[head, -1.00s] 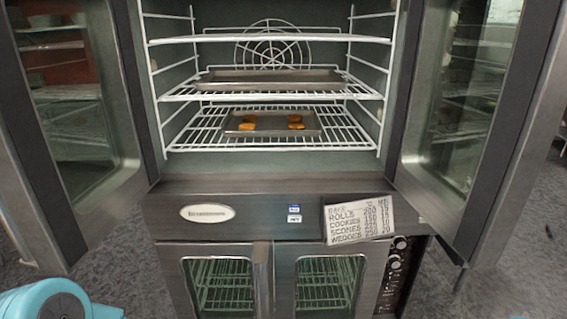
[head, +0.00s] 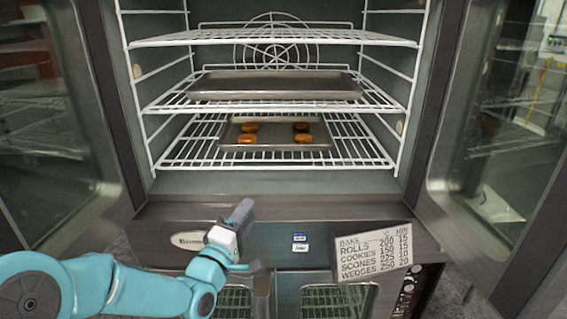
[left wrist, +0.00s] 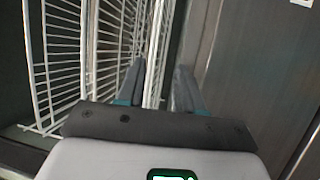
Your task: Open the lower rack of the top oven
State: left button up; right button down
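The top oven stands open, its cavity (head: 300,182) facing me. Its lower rack (head: 365,145) is a white wire shelf that lies inside the cavity. A metal tray (head: 280,143) with several browned round pieces rests on it. My left gripper (head: 252,240) is open and empty, in front of the oven's lower front panel, below and apart from the lower rack. In the left wrist view, its two fingers (left wrist: 158,85) stand apart with nothing between them, and white rack wires (left wrist: 62,60) show to the left. My right gripper is not in view.
Two open glass doors (head: 112,205) (head: 432,205) flank the cavity. A middle rack (head: 390,101) holds an empty tray (head: 275,90), with a top rack (head: 300,36) above. A bake-time sign (head: 373,252) hangs on the front panel. Closed lower oven doors (head: 290,285) are below.

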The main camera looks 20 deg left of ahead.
aim_at(275, 168)
pick_arm(q)
jog(key=w+r+p, duration=0.1)
jog(key=w+p, duration=0.1)
jog(key=w, duration=0.3)
jog(key=w+d+r+p, duration=0.1)
jog(key=w+p, duration=0.1)
jog(key=w, duration=0.3)
jog(key=w+d+r+p, duration=0.1)
jog(key=w+p, duration=0.1)
jog(key=w, duration=0.2)
jog(key=shift+w+r, duration=0.4)
jog(key=shift+w+p, duration=0.3)
jog(key=shift+w, duration=0.25)
grip_shut()
